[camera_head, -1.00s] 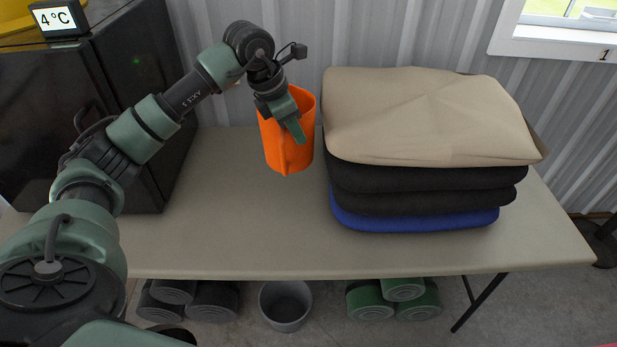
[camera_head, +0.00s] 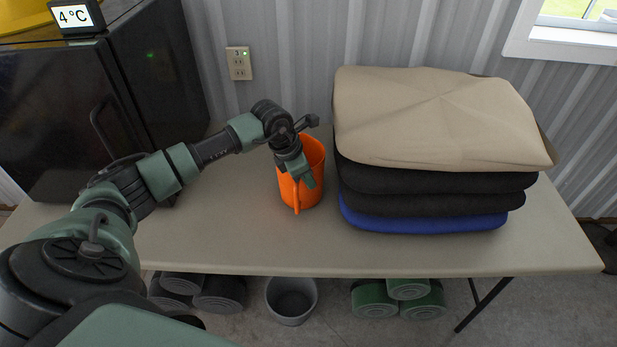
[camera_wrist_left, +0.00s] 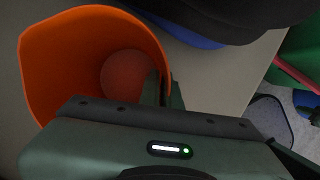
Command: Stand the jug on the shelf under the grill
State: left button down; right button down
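The orange jug (camera_head: 316,160) is upright over the beige table, just left of the stack of cushions. It sits on the table or very close above it; I cannot tell which. My left gripper (camera_head: 303,176) is shut on the jug at its handle side, which faces the front. The fingers hide part of the handle. The left wrist view looks into the open top of the jug (camera_wrist_left: 40,70), down to its round bottom. Neither a grill nor a shelf under one is in view. My right gripper is not in view.
The cushion stack (camera_head: 440,180) stands close to the jug's right. A black fridge (camera_head: 160,90) is at the left. The table (camera_head: 230,235) is clear in front and left of the jug. Underneath are a grey bin (camera_head: 291,310) and dark and green rolls (camera_head: 405,300).

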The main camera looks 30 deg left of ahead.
pick_arm(q)
jog(key=c, duration=1.6)
grip_release()
